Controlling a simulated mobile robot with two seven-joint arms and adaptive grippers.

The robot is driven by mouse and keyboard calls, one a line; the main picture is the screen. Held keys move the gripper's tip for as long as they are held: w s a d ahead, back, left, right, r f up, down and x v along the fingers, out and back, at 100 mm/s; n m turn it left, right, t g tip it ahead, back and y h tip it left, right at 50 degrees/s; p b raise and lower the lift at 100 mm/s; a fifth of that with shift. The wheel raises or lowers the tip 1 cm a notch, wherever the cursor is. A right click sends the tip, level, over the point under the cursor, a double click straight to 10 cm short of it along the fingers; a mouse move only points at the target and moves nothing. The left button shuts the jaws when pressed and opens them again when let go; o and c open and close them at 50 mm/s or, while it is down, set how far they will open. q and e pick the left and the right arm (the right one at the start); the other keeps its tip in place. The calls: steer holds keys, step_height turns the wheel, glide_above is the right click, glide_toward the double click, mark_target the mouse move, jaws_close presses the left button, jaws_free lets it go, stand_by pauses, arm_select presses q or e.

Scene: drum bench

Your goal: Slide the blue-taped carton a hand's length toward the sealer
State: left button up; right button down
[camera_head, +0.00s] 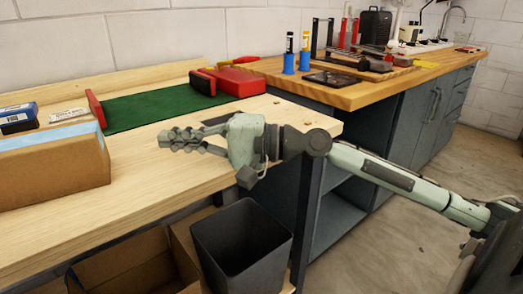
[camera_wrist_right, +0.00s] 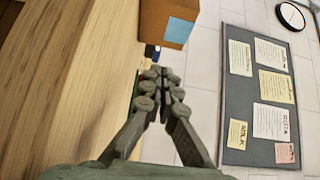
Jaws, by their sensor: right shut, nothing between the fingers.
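The brown carton (camera_head: 60,180) with blue tape (camera_head: 45,136) along its top sits at the left of the light wooden bench (camera_head: 150,205). Its left part is cut off by the picture edge. In the right wrist view the carton (camera_wrist_right: 155,20) stands beyond the fingertips, with blue tape (camera_wrist_right: 179,31) on one face. My right gripper (camera_head: 164,139) is shut and empty, above the bench to the right of the carton and apart from it. It also shows shut in the right wrist view (camera_wrist_right: 162,75). I cannot tell which thing is the sealer. My left gripper is out of view.
A green mat (camera_head: 150,105) lies behind the gripper, between a red bar (camera_head: 96,108) and a red case (camera_head: 236,82). A blue box (camera_head: 17,115) stands behind the carton. A black bin (camera_head: 240,250) stands below the bench.

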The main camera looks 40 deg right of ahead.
steer(key=b+v, duration=0.1)
steer(key=v, duration=0.4)
steer(key=shift+s+d+f, duration=0.1)
steer(key=shift+s, duration=0.05)
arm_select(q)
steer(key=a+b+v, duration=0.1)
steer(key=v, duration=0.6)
arm_select(e)
steer(key=v, duration=0.9)
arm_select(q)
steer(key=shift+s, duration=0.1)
arm_select(e)
steer(key=shift+s+d, duration=0.15)
